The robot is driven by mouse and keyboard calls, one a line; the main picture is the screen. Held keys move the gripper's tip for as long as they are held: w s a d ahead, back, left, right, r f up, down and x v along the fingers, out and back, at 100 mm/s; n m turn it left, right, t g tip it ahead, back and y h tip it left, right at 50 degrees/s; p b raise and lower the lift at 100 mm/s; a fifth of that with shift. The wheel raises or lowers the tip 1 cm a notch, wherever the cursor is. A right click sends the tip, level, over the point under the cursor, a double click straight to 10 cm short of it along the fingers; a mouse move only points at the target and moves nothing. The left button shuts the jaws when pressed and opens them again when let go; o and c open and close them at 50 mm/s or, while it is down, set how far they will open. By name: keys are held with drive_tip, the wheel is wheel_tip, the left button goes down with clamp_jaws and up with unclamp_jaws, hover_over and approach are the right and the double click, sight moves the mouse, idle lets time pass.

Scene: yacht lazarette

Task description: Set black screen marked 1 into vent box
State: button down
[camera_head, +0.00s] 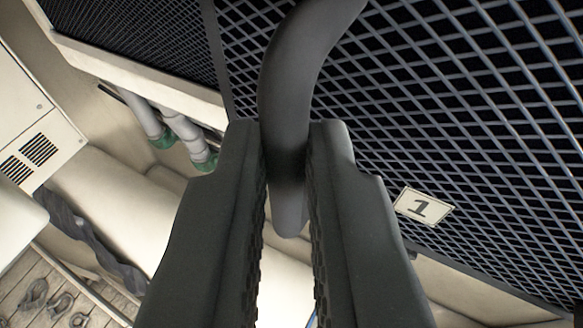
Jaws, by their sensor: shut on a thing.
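The black screen marked 1 (470,150) is a dark mesh panel that fills the upper right of the view, close to the camera and tilted. Its white label with a 1 (423,206) sits near its lower edge. A thick dark curved handle (292,75) runs down in front of the mesh. My gripper (288,200) is shut on this handle, one finger on each side of it. The handle's end shows between the fingers. I cannot tell which opening is the vent box.
Another dark mesh (135,30) with a pale frame is at the upper left. Grey pipes with green ends (185,135) stand below it. A white box with slotted vents (35,150) is at the left. Metal shackles (50,305) lie on slatted boards at the lower left.

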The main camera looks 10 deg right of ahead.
sight(406, 56)
drive_tip(key=shift+w, duration=0.2)
drive_tip(key=shift+w+d+r+p, duration=0.1)
drive_tip(key=shift+w+d+p, duration=0.55)
drive_tip(key=shift+w, duration=0.4)
drive_tip(key=shift+w+d+p, duration=0.45)
drive_tip(key=shift+w+d, duration=0.45)
drive_tip(key=shift+w, duration=0.15)
drive_tip(key=shift+w+d+r+p, duration=0.1)
drive_tip(key=shift+w+d+p, duration=0.55)
drive_tip(key=shift+w, duration=0.4)
drive_tip(key=shift+w+d+f, duration=0.2)
drive_tip(key=shift+w+d, duration=0.45)
drive_tip(key=shift+w, duration=0.1)
drive_tip(key=shift+s, duration=0.1)
